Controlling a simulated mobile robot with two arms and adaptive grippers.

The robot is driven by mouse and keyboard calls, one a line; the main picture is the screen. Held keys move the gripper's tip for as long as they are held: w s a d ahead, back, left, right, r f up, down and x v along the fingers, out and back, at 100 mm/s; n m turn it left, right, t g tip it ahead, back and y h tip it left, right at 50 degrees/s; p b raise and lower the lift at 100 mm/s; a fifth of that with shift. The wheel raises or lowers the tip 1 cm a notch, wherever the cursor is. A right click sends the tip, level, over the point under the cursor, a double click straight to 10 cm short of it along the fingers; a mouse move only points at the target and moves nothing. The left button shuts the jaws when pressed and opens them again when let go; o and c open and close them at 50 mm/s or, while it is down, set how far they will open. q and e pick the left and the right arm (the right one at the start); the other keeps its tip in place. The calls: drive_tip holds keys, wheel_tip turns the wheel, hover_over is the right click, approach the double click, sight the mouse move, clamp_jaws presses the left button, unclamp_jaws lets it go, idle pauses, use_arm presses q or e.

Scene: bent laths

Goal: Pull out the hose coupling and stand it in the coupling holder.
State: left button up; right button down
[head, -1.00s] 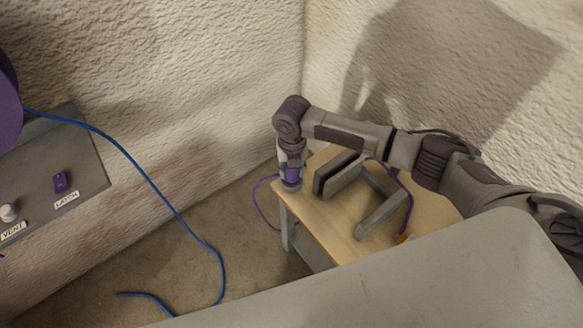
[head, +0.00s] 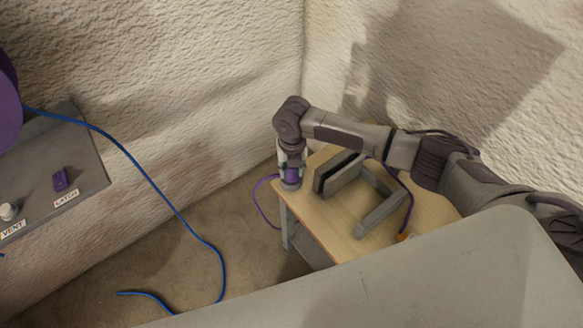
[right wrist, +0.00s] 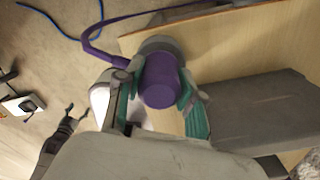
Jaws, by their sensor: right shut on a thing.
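My right gripper (head: 291,163) points down at the near-left corner of the small wooden table and is shut on the purple hose coupling (head: 291,174). In the right wrist view the coupling (right wrist: 160,82) sits between the two green-padded fingers. A grey round piece (head: 291,186) is at its lower end, by the table top; I cannot tell whether it is the holder or part of the coupling. A purple hose (head: 262,203) loops off the table's left side. A dark two-pronged gripper, seemingly my left one (right wrist: 76,113), shows in the right wrist view with its prongs apart.
A grey block frame (head: 375,217) stands on the wooden table (head: 322,222), close right of my right gripper. A grey surface (head: 430,275) fills the front. A blue cable (head: 180,215) hangs to the floor. A panel with labels VENT and LATCH (head: 85,172) is at left.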

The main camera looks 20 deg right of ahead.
drive_tip(key=shift+f, duration=0.2)
drive_tip(key=shift+c, duration=0.7)
unclamp_jaws()
drive_tip(key=shift+r, duration=0.15)
drive_tip(key=shift+r+p, duration=3.6)
drive_tip(key=shift+r, duration=0.1)
drive_tip(key=shift+s+f, duration=0.1)
drive_tip(key=shift+f, duration=0.05)
